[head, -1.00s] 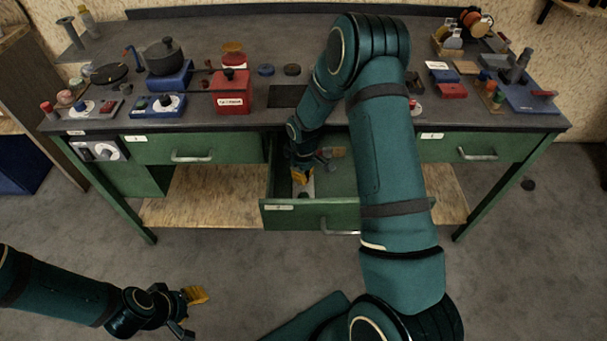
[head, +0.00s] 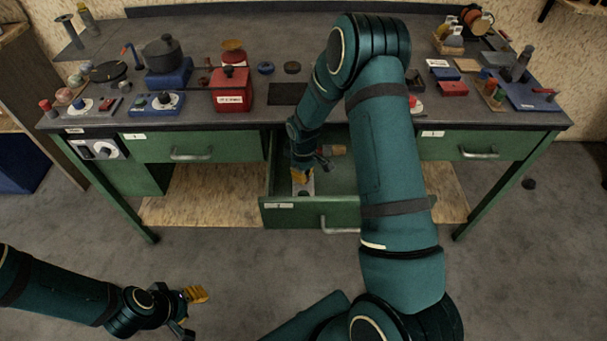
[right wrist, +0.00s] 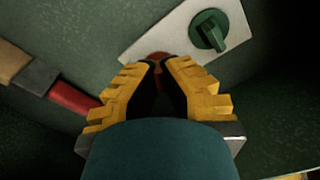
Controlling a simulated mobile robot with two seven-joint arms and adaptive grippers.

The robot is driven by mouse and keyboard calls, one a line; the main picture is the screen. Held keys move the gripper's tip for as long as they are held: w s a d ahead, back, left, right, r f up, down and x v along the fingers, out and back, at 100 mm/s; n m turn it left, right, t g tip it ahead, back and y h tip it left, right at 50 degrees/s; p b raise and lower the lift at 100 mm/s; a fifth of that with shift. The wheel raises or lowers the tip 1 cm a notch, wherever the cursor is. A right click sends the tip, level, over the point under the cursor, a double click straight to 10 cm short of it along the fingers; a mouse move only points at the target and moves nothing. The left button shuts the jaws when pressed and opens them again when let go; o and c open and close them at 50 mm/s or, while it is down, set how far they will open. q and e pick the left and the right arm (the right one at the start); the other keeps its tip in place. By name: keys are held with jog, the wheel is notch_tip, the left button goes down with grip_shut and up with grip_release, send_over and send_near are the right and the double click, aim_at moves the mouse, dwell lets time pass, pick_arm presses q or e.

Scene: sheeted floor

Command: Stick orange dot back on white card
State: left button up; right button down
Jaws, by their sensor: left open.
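The white card (right wrist: 185,32) lies on the floor of the open green drawer, with a green knob-like piece (right wrist: 209,31) on it; in the head view the card (head: 304,187) shows partly below my right gripper (head: 301,176). In the right wrist view my right gripper (right wrist: 161,64) has its yellow fingertips close together at the card's lower edge. A dark reddish-orange round thing, likely the orange dot (right wrist: 154,56), shows just at the fingertips, mostly hidden; I cannot tell whether it is gripped or on the card. My left gripper (head: 194,309) is open and empty above the floor at lower left.
The drawer (head: 290,216) is pulled out of the workbench (head: 210,118). A brown, grey and red item (right wrist: 40,80) lies left of the fingers. Its walls surround my right gripper. A red box (head: 232,95) and pot (head: 163,56) stand on the bench.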

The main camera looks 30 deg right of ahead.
jog(key=shift+f+b, duration=0.3)
jog(key=shift+f, duration=0.1)
dwell(0.4)
jog(key=c, duration=1.1)
grip_release()
jog(key=shift+o, duration=0.2)
notch_tip(320, 180, up, 12)
